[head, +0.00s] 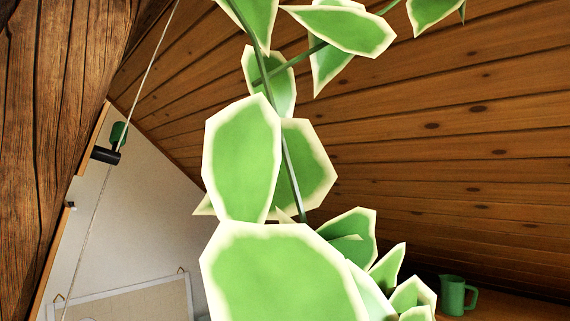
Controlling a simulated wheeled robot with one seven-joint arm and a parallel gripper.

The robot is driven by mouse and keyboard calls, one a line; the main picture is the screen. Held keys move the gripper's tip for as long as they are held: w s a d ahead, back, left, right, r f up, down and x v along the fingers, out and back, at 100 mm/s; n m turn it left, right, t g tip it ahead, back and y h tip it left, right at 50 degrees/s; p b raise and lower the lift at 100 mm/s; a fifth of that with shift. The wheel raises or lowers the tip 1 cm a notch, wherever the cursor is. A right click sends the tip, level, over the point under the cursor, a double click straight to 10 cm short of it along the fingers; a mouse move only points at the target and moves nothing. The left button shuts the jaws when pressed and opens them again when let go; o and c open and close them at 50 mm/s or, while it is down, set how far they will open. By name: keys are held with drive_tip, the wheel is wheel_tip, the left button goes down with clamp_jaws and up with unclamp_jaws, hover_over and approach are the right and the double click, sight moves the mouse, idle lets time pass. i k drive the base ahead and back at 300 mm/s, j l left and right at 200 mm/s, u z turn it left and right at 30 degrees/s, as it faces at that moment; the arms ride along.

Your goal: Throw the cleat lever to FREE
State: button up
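A small black fitting (104,155) with a green part (118,132) above it, which looks like the cleat and its lever, is at the left beside the timber brace. A thin pale cord (92,220) runs from the top edge down past the fitting to the bottom left. No FREE marking can be read, and I cannot tell which position the lever is in. My gripper is not in view.
A large variegated plant (242,160) fills the middle, close to the camera, hiding much behind it. The thick timber brace (45,110) stands at the left. A sloping plank ceiling (440,110) covers the right. A green jug (453,295) and a framed board (135,305) are low down.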

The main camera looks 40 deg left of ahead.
sight(112, 157)
drive_tip(key=i+l+u, duration=0.15)
drive_tip(key=i+u, duration=0.15)
drive_tip(key=i+l+u, duration=0.35)
drive_tip(key=i, duration=0.15)
drive_tip(key=u, duration=2.55)
drive_tip(key=i+l+u, duration=0.1)
drive_tip(key=i+l, duration=0.1)
